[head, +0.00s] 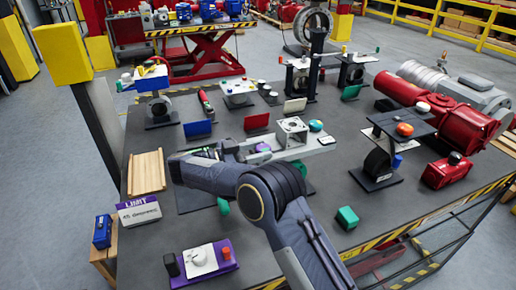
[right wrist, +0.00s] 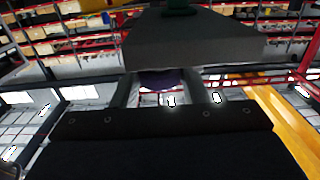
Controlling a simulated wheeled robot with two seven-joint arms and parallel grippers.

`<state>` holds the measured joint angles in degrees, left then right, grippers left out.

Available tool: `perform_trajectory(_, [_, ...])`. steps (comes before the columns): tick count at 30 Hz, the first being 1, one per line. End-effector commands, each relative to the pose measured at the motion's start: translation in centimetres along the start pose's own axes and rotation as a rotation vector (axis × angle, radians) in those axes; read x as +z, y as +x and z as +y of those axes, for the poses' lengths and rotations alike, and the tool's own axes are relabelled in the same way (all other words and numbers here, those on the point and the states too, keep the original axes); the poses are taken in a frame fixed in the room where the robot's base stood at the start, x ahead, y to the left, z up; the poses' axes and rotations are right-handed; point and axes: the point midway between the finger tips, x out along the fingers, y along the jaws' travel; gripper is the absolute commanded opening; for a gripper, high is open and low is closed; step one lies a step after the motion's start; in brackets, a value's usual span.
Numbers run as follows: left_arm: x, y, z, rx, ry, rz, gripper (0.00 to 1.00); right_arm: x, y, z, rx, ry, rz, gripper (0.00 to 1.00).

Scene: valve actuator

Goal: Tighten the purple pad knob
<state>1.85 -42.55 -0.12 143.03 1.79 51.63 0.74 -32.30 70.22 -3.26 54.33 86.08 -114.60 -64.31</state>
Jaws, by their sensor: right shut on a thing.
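My right gripper (right wrist: 161,94) shows in the right wrist view with its two dark fingers closed on a purple knob (right wrist: 160,77). The knob sits against the underside of a grey block (right wrist: 195,42), and a green part (right wrist: 180,8) shows at the top edge. In the head view my right arm comes in from the bottom and reaches over the middle of the table. My left gripper is not in view.
The dark table (head: 240,235) holds several valve stands. A purple sign (head: 140,209) reads LIMIT. Red actuators (head: 455,110) stand at the right. A green block (head: 347,217) lies on the front right, with free table around it.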

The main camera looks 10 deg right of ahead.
Motion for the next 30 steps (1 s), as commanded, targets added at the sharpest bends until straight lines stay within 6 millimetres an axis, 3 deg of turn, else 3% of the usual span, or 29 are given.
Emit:
perform_trajectory(14, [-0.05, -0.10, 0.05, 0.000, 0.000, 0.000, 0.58, -0.07, 0.12, -0.03, 0.018, 0.001, 0.003, 0.17])
perform_trajectory(15, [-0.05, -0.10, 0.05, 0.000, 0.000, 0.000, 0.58, -0.08, 0.12, -0.03, 0.017, 0.001, 0.003, 0.41])
perform_trajectory(20, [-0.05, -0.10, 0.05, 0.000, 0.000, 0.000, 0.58, -0.06, 0.10, -0.03, 0.017, 0.001, 0.002, 0.62])
perform_trajectory(30, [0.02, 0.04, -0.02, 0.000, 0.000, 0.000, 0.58, 0.03, -0.45, -0.06, 0.014, 0.001, 0.002, 0.62])
